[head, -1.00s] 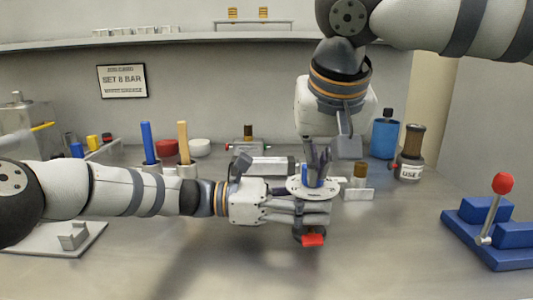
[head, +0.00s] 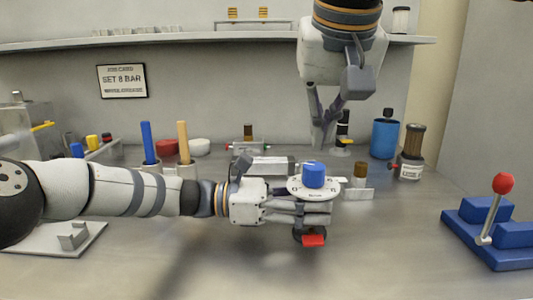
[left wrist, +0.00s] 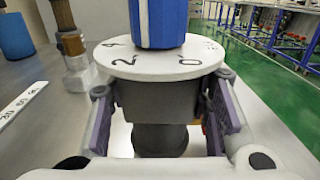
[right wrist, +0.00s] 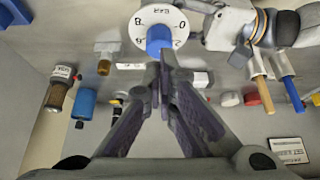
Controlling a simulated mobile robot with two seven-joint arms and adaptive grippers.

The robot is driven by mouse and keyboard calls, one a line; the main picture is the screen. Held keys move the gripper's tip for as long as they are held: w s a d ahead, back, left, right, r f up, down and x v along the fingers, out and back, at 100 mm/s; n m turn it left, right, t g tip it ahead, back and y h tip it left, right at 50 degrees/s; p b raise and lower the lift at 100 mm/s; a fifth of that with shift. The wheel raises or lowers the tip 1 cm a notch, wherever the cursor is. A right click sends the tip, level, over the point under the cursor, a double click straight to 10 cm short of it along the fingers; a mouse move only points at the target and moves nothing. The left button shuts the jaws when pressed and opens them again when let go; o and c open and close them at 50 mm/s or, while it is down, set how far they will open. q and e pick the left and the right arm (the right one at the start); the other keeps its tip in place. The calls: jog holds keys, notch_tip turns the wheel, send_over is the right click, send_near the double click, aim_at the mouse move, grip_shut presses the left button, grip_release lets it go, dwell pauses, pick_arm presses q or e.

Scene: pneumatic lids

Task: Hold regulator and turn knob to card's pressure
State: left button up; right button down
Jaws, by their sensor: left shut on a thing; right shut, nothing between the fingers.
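The regulator has a blue knob (head: 314,174) on top of a round white dial (head: 330,191) with black numbers. My left gripper (head: 308,212) is shut around the grey regulator body (left wrist: 158,100) under the dial. The dial shows 0, 2 and 4 in the left wrist view. My right gripper (head: 322,140) is shut and empty, above and behind the knob, apart from it. In the right wrist view its fingertips (right wrist: 163,65) appear just below the blue knob (right wrist: 159,38). The card (head: 122,81) on the wall reads SET 8 BAR. The knob's pointer is unclear.
A red part (head: 314,240) shows under the left gripper. A blue base with a red-balled lever (head: 503,184) stands at right. A blue bottle (head: 384,138) and a brown-topped cylinder (head: 412,155) stand behind. The front of the table is clear.

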aim_at(315, 180)
jog(key=shift+d+f, duration=0.2)
jog(key=shift+f, duration=2.95)
jog(key=shift+w, duration=0.55)
jog(key=shift+a+f, duration=0.15)
jog(key=shift+a, duration=0.05)
